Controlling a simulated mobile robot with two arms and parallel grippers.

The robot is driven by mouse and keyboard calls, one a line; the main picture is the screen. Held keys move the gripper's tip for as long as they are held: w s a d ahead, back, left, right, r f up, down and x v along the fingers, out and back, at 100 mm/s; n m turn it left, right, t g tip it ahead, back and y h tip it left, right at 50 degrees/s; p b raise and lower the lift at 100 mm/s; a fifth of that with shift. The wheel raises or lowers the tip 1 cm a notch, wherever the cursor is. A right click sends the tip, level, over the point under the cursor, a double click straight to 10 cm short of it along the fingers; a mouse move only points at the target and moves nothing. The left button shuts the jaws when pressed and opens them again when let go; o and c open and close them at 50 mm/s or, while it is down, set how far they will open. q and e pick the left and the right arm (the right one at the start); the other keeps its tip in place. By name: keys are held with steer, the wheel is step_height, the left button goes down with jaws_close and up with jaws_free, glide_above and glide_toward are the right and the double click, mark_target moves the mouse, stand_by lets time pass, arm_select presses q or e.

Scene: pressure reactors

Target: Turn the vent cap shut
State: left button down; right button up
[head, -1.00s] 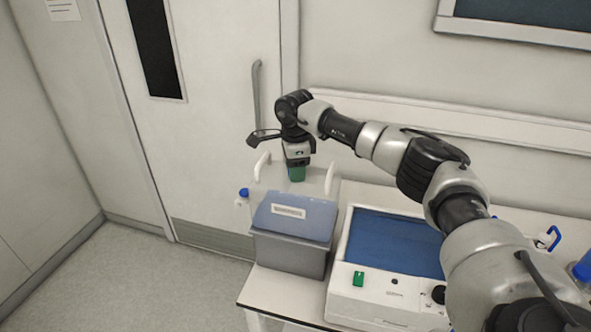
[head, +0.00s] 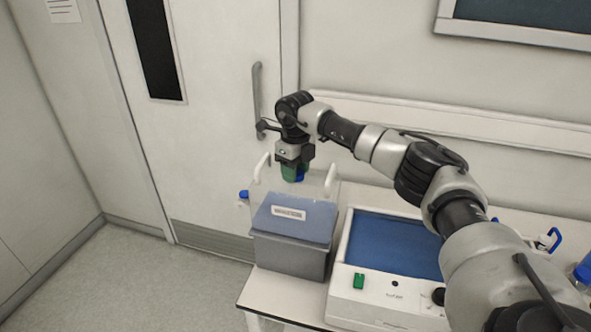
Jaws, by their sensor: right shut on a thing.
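My right gripper (head: 297,173) points straight down over the back of a clear-topped grey container at the left end of the bench. Its green fingers are shut on a small blue part, which I take to be the vent cap (head: 300,175). The fingers hide most of the cap, so its exact angle and seating cannot be told. My left gripper is not in view.
The grey container (head: 288,258) has a sloping blue-grey labelled face, white upright handles and a blue knob (head: 243,194) on its left side. A white unit (head: 370,308) with a blue top stands to its right. The door and wall are close behind.

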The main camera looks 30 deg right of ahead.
steer(key=shift+r+m, duration=0.1)
steer(key=shift+m, duration=0.5)
steer(key=o, duration=0.9)
steer(key=shift+o, duration=0.2)
step_height(320, 180, up, 11)
steer(key=b, duration=0.2)
steer(key=shift+b, duration=0.4)
